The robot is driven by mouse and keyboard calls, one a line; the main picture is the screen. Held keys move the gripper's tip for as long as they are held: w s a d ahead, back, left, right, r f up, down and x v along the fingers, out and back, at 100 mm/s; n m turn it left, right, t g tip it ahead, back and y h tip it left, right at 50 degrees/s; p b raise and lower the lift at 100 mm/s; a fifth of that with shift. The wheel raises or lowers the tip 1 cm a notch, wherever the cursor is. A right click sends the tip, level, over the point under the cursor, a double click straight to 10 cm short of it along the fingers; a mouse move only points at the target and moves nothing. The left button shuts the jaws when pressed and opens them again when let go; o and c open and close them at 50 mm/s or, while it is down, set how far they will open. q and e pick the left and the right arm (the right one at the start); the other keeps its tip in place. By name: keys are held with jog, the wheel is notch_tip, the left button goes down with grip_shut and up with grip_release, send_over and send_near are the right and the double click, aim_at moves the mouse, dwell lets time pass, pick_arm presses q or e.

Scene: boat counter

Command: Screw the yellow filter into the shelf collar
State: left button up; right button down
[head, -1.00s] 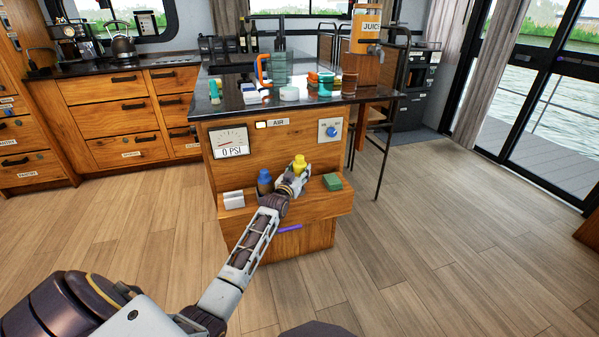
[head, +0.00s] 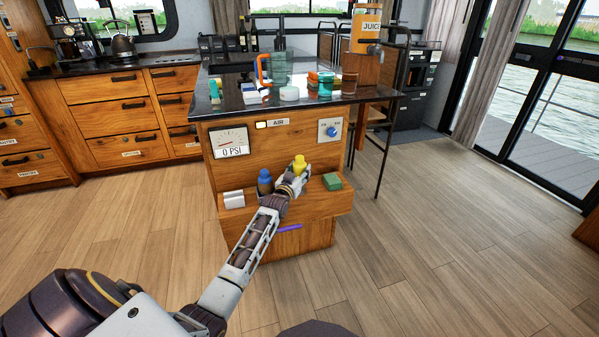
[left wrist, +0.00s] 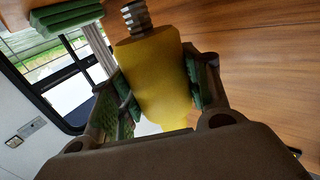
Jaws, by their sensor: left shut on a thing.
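The yellow filter (head: 299,164) is held in my left gripper (head: 293,182) at the front of the wooden island, by its low shelf (head: 322,203). In the left wrist view the yellow filter (left wrist: 155,85) sits between the green finger pads of my left gripper (left wrist: 165,85). A grey ribbed neck (left wrist: 137,18) shows at its upper end. The gripper hides the shelf beneath the filter. I cannot pick out the shelf collar, nor tell whether the filter touches it. My right gripper is not in view.
A blue bottle-like thing (head: 264,182) stands just left of the gripper. Above are a gauge reading 0 PSI (head: 230,143) and a blue knob (head: 331,131).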

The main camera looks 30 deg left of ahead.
pick_arm(q)
jog(key=shift+f+b, duration=0.35)
jog(key=shift+f, duration=1)
dwell(0.4)
jog(key=o, duration=1.3)
jog(key=shift+c, duration=0.2)
jog(key=shift+s, duration=0.15)
jog(key=s+d, duration=0.2)
jog(key=s, duration=0.9)
jog(key=shift+s+d, duration=0.15)
jog(key=shift+s, duration=0.1)
